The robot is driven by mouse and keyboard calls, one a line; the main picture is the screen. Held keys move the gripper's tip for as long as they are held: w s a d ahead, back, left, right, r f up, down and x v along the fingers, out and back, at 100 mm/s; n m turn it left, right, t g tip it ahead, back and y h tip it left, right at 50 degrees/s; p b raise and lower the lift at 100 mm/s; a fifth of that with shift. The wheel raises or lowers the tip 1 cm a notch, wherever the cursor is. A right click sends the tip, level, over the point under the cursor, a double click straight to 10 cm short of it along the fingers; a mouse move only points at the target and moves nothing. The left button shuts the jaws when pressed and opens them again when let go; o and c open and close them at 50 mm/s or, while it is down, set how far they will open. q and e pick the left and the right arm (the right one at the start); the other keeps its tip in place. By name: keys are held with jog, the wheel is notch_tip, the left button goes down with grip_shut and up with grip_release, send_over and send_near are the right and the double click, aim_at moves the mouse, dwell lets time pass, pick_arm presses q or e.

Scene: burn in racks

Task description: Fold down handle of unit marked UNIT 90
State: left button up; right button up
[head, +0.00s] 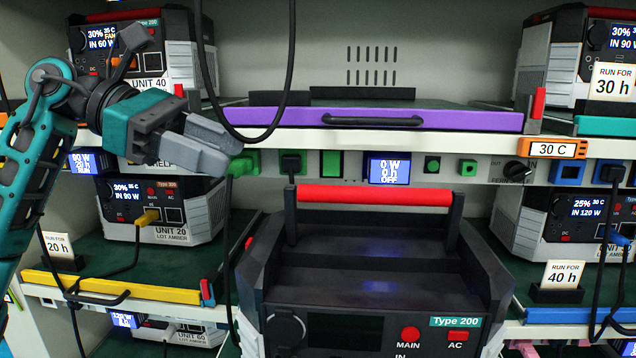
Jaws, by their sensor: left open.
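A large dark unit (375,265) with a "Type 200" label stands close in front, at the lower centre. Its red-gripped handle (375,196) stands up on two dark posts. The unit's number is not visible; its lower front is cut off by the picture edge, so I cannot read UNIT 90 on it. My left gripper (226,150) is open and empty. In the picture it is left of the handle and a little higher, apart from it, with its fingers pointing right. My right gripper is not in view.
A purple-edged shelf (480,121) is above the unit, with a switch and socket strip (335,165) below it. Black cables (291,60) hang by the gripper. UNIT 20 (160,210) sits on a yellow-edged shelf at left; another unit (570,222) stands at right.

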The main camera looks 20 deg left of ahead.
aim_at(309, 185)
pick_arm(q)
jog(key=p+x, duration=0.1)
jog(key=x, duration=1.1)
jog(key=shift+s, duration=0.1)
jog(key=shift+a, duration=0.1)
grip_shut()
